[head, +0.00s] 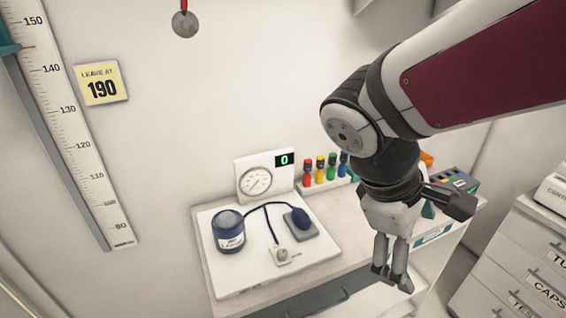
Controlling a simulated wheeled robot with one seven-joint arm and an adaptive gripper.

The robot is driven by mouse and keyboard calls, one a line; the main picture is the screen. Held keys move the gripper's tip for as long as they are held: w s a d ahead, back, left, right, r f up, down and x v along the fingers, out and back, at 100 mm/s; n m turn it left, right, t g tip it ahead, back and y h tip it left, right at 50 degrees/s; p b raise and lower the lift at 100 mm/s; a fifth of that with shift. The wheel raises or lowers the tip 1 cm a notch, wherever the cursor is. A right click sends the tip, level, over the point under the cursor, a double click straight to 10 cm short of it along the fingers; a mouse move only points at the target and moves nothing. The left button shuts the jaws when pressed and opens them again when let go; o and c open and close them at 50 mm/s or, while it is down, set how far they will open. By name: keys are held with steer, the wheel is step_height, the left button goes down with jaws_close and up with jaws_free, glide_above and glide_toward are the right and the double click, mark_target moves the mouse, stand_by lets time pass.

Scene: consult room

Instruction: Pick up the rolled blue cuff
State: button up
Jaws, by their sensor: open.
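The rolled blue cuff (229,232) stands upright on the left part of a white board (232,284) on the counter. It is a dark blue cylinder with a white label on its front. A dark tube runs from it to a dark blue bulb (301,217) on a grey pad, and down to a small metal part (281,253). My gripper (392,280) points downward to the right of the board, well apart from the cuff. It is open and empty, its fingers partly overlapping in this view.
A gauge panel (256,182) with a "0" display stands behind the cuff. Several coloured tubes (320,170) stand in a rack to its right. A drawer cabinet (511,262) is at the right. A medal (185,24) hangs at the top. The board's front is mostly clear.

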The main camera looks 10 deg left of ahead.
steer(key=w+a+f+n+t+h+b, duration=0.55)
steer(key=w+a+f+n, duration=0.35)
steer(key=a+f+n, duration=0.4)
steer(key=s+a+f+n+t+y, duration=0.1)
steer(key=a+f+n+t+y, duration=0.2)
steer(key=a, duration=0.6)
steer(key=s+a+f+n+t+y, duration=0.1)
steer(key=a+f+n+t+y, duration=0.2)
steer(key=a, duration=0.5)
steer(key=a+f+n+t+y, duration=0.1)
steer(key=a+n+t+y, duration=0.3)
steer(key=a, duration=0.5)
steer(key=shift+t+h, duration=0.45)
steer(key=shift+h, duration=0.2)
steer(key=w, duration=0.4)
steer(key=w+d, duration=0.1)
steer(key=w, duration=0.3)
steer(key=w+d+p, duration=0.1)
steer(key=w, duration=0.3)
steer(key=shift+w, duration=0.2)
steer(key=c, duration=1.4)
step_height(320, 180, up, 17)
steer(key=p, duration=0.7)
step_height(320, 180, up, 14)
steer(key=p, duration=0.5)
glide_above(227, 220)
steer(key=w, duration=0.1)
steer(key=shift+w+a+f, duration=0.15)
steer(key=shift+a+f, duration=0.05)
steer(key=shift+a, duration=0.15)
